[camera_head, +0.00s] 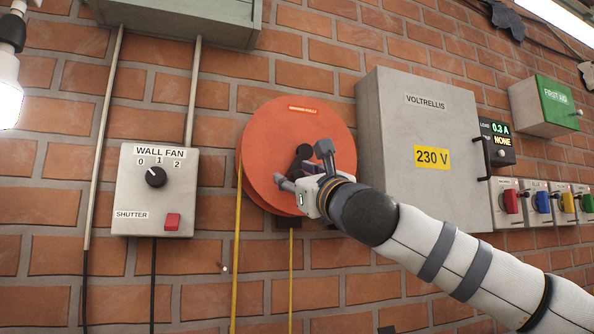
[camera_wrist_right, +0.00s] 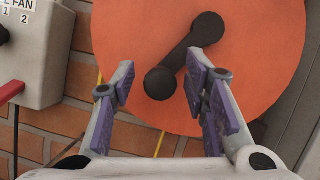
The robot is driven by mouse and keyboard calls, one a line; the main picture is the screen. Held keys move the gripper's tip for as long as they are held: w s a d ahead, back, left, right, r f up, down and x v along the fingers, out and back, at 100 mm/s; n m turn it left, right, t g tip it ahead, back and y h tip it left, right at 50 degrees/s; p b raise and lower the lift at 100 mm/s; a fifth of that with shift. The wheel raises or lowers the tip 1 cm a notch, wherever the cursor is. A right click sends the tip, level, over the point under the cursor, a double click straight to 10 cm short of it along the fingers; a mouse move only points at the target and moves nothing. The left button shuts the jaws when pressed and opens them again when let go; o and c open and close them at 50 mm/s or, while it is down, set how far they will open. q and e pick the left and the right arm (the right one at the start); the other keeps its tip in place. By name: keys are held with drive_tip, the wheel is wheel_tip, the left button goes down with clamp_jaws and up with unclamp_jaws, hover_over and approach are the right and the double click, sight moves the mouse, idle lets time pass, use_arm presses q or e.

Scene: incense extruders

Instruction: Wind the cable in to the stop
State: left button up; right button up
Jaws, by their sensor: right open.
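The orange cable reel (camera_head: 265,140) is mounted on the brick wall, and its face fills much of the right wrist view (camera_wrist_right: 255,70). A yellow cable (camera_head: 237,240) hangs from its left side, and another yellow length hangs below it. A black crank (camera_wrist_right: 185,52) runs from the hub down-left to a round knob (camera_wrist_right: 160,83). My right gripper (camera_head: 303,167) is at the reel's face. In the wrist view its open fingers (camera_wrist_right: 161,80) lie either side of the knob, with gaps showing. The stop is not identifiable. My left gripper is not in view.
Left of the reel is a wall fan switch box (camera_head: 150,205) with a red shutter button. To the right are a grey 230 V cabinet (camera_head: 420,120), a small display (camera_head: 496,140), several coloured switches and a green first aid box (camera_head: 556,105).

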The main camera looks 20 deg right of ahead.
drive_tip(key=shift+w, duration=0.25)
clamp_jaws()
drive_tip(key=shift+a, duration=0.1)
